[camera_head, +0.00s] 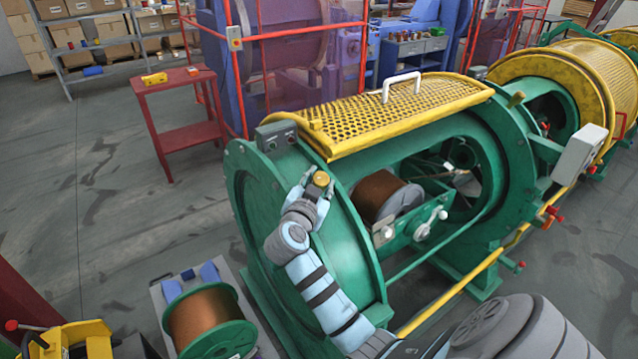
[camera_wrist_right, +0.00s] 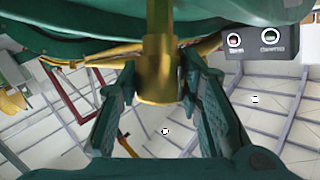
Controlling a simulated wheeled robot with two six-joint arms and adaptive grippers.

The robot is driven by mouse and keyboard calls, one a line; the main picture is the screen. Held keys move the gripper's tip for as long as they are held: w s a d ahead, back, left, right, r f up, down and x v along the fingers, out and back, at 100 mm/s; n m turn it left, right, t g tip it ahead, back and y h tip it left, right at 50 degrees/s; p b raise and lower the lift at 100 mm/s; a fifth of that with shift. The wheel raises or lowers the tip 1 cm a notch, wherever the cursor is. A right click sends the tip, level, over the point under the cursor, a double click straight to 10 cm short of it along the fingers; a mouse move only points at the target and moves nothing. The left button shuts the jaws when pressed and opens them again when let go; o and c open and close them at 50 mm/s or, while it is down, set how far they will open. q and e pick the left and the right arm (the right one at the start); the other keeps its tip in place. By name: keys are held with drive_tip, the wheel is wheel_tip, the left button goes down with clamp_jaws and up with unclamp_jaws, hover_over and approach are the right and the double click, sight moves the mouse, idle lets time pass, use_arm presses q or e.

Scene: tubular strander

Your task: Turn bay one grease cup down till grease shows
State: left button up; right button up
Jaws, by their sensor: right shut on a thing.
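The brass grease cup (camera_head: 321,179) sits at the rim of the green end drum (camera_head: 262,215) of the strander. In the right wrist view the cup (camera_wrist_right: 158,80) hangs as a brass cylinder on a narrower stem, between the two green-grey fingers. My right gripper (camera_head: 317,188) is shut on the cup, one finger on each side; it also shows in the wrist view (camera_wrist_right: 157,92). I see no grease on the cup or the stem. The cup's far side is hidden. My left gripper is not in view.
A yellow perforated guard (camera_head: 410,108) with a white handle is above the open bay, which holds a copper bobbin (camera_head: 378,193). A small button box (camera_head: 277,136) is close behind the cup. A green-flanged copper spool (camera_head: 203,318) stands at lower left.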

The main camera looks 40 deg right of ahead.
drive_tip(key=shift+f, duration=0.3)
drive_tip(key=o, duration=0.9)
drive_tip(key=shift+o, duration=1.4)
drive_tip(key=shift+r, duration=0.1)
drive_tip(key=v, duration=0.7)
drive_tip(key=shift+s+a+r, duration=0.1)
drive_tip(key=shift+s+a, duration=0.05)
drive_tip(key=shift+a, duration=0.15)
drive_tip(key=shift+d, duration=0.2)
